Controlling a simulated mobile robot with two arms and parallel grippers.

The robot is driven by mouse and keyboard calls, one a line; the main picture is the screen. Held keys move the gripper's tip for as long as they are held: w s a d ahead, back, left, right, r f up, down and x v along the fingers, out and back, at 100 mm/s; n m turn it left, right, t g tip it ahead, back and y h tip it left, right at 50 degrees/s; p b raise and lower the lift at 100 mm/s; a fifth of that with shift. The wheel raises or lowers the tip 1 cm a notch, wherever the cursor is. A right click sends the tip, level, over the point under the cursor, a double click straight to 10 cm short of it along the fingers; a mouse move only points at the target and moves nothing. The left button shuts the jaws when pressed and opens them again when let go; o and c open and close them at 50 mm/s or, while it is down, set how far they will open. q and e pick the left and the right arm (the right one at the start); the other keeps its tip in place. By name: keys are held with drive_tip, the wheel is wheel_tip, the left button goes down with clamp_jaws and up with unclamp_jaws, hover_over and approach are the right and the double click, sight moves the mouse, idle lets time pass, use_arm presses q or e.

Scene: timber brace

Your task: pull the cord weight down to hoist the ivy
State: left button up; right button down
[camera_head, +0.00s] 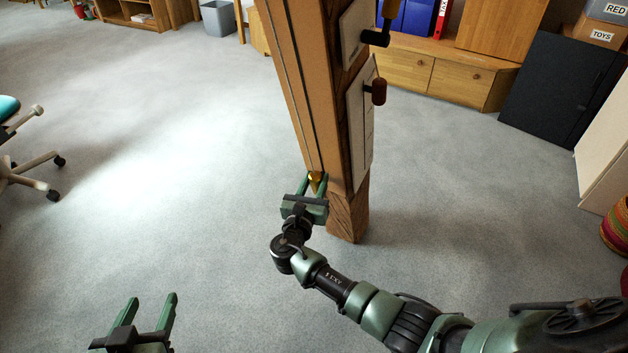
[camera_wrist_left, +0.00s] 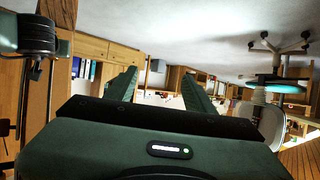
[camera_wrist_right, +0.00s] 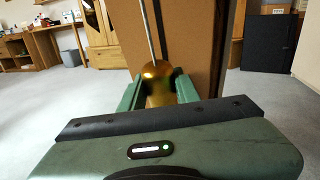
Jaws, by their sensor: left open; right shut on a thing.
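The cord weight (camera_head: 315,178) is a small brass piece low on the left face of the timber post (camera_head: 312,90). My right gripper (camera_head: 315,188) is shut on it. In the right wrist view the brass weight (camera_wrist_right: 158,82) sits between the fingers, with the cord (camera_wrist_right: 150,30) running straight up from its top. In the head view the cord runs up along the post and out of the picture. My left gripper (camera_head: 146,312) is open and empty above the floor at lower left; its fingers also show apart in the left wrist view (camera_wrist_left: 160,85). The ivy is not in view.
The post's right face carries pale panels with a dark red-brown knob (camera_head: 379,90) and a black crank handle (camera_head: 376,38). An office chair (camera_head: 25,150) stands at far left. Low cabinets (camera_head: 440,75) and a dark panel (camera_head: 555,95) stand behind. The floor left of the post is clear.

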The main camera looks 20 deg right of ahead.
drive_tip(key=shift+d+f, duration=0.15)
drive_tip(key=shift+f, duration=0.6)
drive_tip(key=shift+b, duration=0.3)
use_arm(q)
drive_tip(key=r+t, duration=0.1)
drive_tip(key=w+r, duration=0.1)
drive_tip(key=d+r+t, duration=0.1)
drive_tip(key=r, duration=0.1)
drive_tip(key=shift+w+r+t+h, duration=0.1)
drive_tip(key=shift+w+t+h, duration=0.2)
drive_tip(key=shift+w+h, duration=0.1)
use_arm(e)
drive_tip(key=shift+f, duration=0.1)
drive_tip(key=c, duration=1.3)
unclamp_jaws()
drive_tip(key=shift+w, duration=0.1)
use_arm(q)
drive_tip(key=s+a+f+g+y+p, duration=0.1)
drive_tip(key=s+a+f+g+p, duration=0.1)
drive_tip(key=s+f+g, duration=0.3)
wheel_tip(320, 180, down, 4)
drive_tip(key=shift+s+a+r+g+y, duration=0.2)
drive_tip(key=shift+s+a+g+y, duration=0.15)
drive_tip(key=shift+g+y, duration=0.05)
use_arm(e)
drive_tip(key=v, duration=0.7)
drive_tip(key=shift+s+a, duration=0.2)
drive_tip(key=shift+s, duration=0.15)
